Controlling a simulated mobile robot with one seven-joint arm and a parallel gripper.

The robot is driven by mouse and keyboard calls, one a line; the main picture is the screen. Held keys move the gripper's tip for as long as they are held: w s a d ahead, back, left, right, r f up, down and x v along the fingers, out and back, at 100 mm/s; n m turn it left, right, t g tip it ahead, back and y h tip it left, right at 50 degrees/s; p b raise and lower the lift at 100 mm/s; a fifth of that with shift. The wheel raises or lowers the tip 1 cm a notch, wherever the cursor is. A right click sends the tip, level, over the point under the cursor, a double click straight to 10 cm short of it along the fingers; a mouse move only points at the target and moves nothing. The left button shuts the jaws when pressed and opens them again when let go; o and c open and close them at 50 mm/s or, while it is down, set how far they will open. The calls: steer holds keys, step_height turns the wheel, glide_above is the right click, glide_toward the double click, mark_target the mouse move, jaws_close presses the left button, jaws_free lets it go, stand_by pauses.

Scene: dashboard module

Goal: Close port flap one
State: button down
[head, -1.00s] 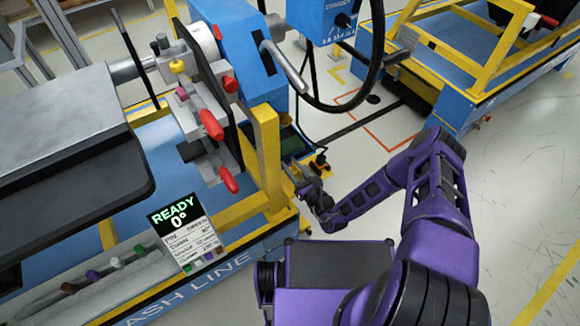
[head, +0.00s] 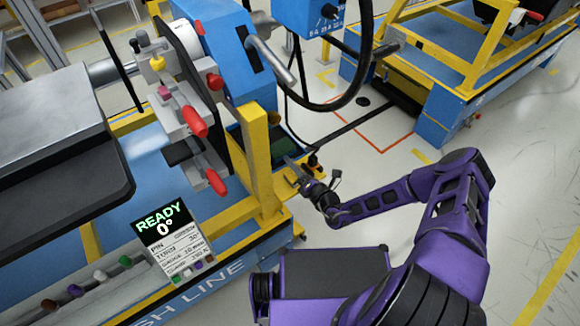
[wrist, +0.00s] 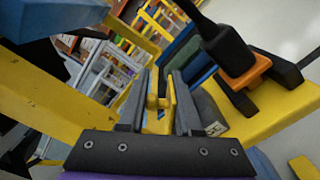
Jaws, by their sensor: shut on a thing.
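My gripper (head: 294,168) is low beside the yellow frame post, at the front right corner of the blue station in the head view. In the wrist view my gripper (wrist: 160,82) is shut on a thin yellow tab (wrist: 157,118), which stands between its fingers. I cannot tell from its look whether the tab is port flap one. A black plug (wrist: 228,52) with an orange collar is just right of the fingers, on a yellow plate (wrist: 285,100). The plug (head: 314,163) is small in the head view, and the port opening is not clear.
The yellow post (head: 257,160) stands close left of my gripper. A clamp fixture with red handles (head: 194,121) and a READY sign (head: 170,232) are further left. A thick black cable (head: 335,107) loops above.

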steer(key=shift+w+d+f+m+b, duration=0.15)
steer(key=shift+f+m+b, duration=0.1)
steer(key=shift+m, duration=0.35)
steer(key=shift+s+d+f+m+b, duration=0.1)
steer(key=shift+f+m+b, duration=0.1)
steer(key=shift+m, duration=0.4)
steer(key=shift+w, duration=0.1)
steer(key=c, duration=0.7)
jaws_free()
steer(key=shift+d, duration=0.1)
steer(key=shift+r, duration=0.1)
